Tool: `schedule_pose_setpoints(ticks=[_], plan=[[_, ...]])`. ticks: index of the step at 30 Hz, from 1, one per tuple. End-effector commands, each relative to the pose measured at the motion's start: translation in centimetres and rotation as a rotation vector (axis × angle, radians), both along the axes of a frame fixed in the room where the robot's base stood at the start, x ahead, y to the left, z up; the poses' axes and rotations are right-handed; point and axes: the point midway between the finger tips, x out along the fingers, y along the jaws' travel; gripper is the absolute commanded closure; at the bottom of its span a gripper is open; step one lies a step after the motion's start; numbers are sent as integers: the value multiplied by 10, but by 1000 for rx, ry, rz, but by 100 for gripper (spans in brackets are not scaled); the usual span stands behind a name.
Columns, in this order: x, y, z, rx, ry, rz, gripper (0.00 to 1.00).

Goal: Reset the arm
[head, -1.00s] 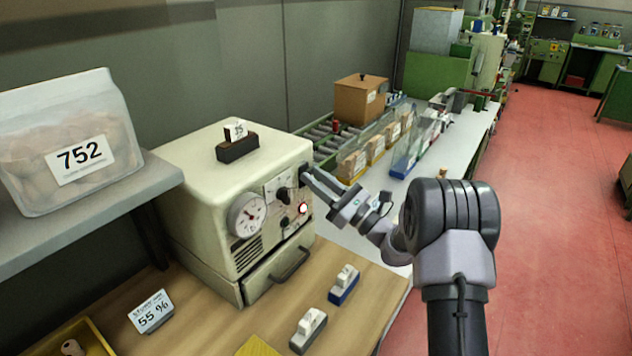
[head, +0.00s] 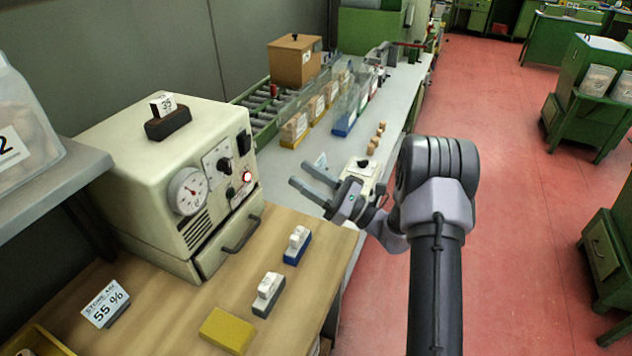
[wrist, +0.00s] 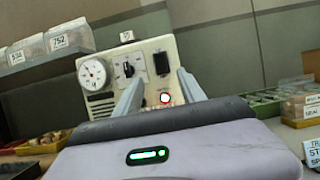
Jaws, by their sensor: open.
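My gripper (head: 314,187) is open and empty in the head view. It hangs in the air to the right of the cream-coloured machine (head: 140,141), clear of its front. In the wrist view my gripper's two fingers (wrist: 160,97) are apart, with nothing between them but the view of the machine's front (wrist: 121,61) behind. The machine has a round dial (head: 188,191), a black knob (head: 224,167), a dark switch (head: 243,143) and a red lit button (head: 247,177). Its lower drawer with a handle (head: 241,234) looks shut.
The wooden bench (head: 180,300) carries a blue-based block (head: 297,246), a grey-based block (head: 267,293), a yellow pad (head: 228,330) and a 55 % sign (head: 105,303). Behind my gripper, a pale table (head: 290,175) holds several corks (head: 377,138) and bins.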

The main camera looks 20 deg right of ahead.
Motion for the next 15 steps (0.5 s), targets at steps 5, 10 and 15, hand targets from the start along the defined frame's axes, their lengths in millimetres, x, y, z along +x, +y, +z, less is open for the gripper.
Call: schedule_pose_setpoints(ticks=[5,10,15], plan=[[-18,-18,-11,1,1,-1,53],[-22,-22,-13,0,0,1,53],[-22,-21,-13,0,0,1,53]])
